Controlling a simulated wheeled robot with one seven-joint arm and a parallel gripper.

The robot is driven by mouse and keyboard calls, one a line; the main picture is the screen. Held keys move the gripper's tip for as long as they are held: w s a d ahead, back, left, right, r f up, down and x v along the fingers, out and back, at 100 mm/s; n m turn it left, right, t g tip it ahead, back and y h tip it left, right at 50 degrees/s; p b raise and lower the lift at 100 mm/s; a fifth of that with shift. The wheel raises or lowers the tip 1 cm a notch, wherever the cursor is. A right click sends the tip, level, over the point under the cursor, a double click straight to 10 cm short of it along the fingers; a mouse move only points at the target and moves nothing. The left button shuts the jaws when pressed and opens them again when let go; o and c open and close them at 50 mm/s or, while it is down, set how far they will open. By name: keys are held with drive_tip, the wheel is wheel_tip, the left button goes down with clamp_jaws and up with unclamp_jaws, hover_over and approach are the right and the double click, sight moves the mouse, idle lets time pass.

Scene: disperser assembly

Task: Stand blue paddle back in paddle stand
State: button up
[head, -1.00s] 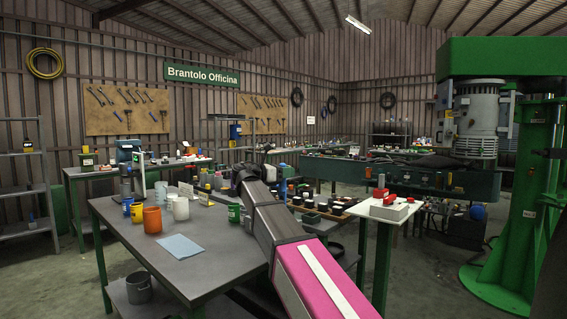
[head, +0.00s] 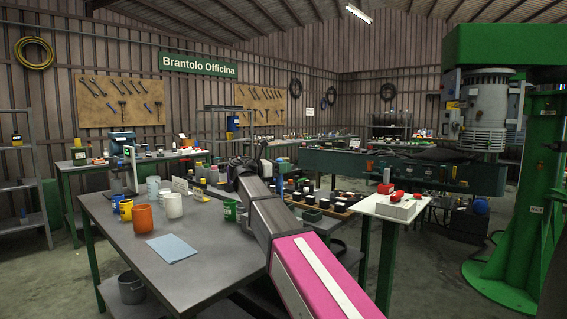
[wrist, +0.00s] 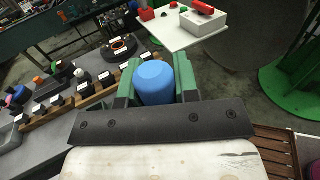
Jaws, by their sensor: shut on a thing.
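In the wrist view my gripper (wrist: 157,78) has its two green fingers on either side of a smooth, rounded blue piece (wrist: 154,88), which I take to be the blue paddle. The gripper is shut on it. Only its upper part shows; the rest is hidden behind the dark wrist plate. In the head view my arm covers the gripper and the paddle. I cannot tell the paddle stand for sure. Wooden strips with dark pieces and white tags (wrist: 58,110) lie left of the gripper in the wrist view.
The grey workbench (head: 200,245) holds an orange cup (head: 142,219), a white cup (head: 173,206), a green tin (head: 230,210) and a blue cloth (head: 172,248). A small white table (head: 385,208) with a grey box and red parts stands right of my arm. A green machine (head: 530,205) fills the right.

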drive_tip(key=shift+f, duration=3.8)
drive_tip(key=o, duration=0.9)
approach(279, 187)
drive_tip(key=shift+w+d+r, duration=0.1)
drive_tip(key=shift+w+d, duration=0.15)
drive_tip(key=shift+d, duration=0.25)
